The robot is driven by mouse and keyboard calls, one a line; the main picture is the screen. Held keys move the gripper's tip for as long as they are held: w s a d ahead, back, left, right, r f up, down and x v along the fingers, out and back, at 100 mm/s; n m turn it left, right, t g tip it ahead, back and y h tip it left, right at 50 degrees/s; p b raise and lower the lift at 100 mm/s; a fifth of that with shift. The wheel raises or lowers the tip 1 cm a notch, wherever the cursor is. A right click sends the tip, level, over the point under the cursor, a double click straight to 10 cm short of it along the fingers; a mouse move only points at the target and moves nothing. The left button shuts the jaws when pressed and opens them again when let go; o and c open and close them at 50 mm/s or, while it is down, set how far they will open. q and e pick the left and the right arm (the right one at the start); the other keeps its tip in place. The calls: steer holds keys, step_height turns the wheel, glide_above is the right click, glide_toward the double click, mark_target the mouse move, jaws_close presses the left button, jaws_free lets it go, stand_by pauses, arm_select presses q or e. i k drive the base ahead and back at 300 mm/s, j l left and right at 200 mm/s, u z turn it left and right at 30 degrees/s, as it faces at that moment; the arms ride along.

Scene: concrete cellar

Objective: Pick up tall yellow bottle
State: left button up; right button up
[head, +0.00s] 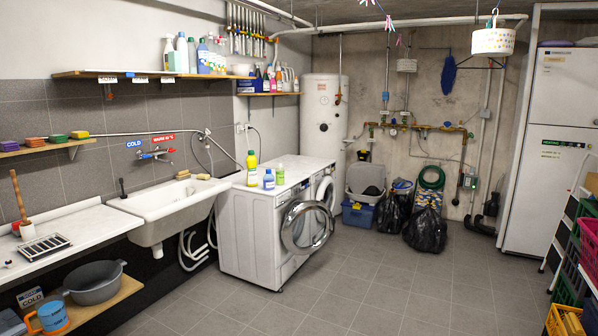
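The tall yellow bottle (252,169) stands upright on top of the white washing machine (306,165), near its left edge by the sink. It has a pale label. The three bottles look close together but apart. Neither of my grippers shows in the head view.
The washer's round door (306,227) hangs open into the room. A white sink (172,206) adjoins the machine on the left. The tiled floor (340,300) in front is clear. Colourful crates (588,240) stand at the right edge, and black bags (425,231) lie at the back.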

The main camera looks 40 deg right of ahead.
mark_target(252, 159)
steer(key=z, duration=1.1)
steer(key=i+j+u, duration=0.1)
steer(key=i+u, duration=0.2)
steer(key=i, duration=0.7)
steer(key=i+j+z, duration=0.1)
steer(key=i, duration=0.4)
steer(key=i+j+z, duration=0.15)
steer(key=i, duration=0.35)
steer(key=i+j+z, duration=0.1)
steer(key=i, duration=0.4)
steer(key=i+j+z, duration=0.15)
steer(key=i, duration=0.35)
steer(key=j, duration=0.1)
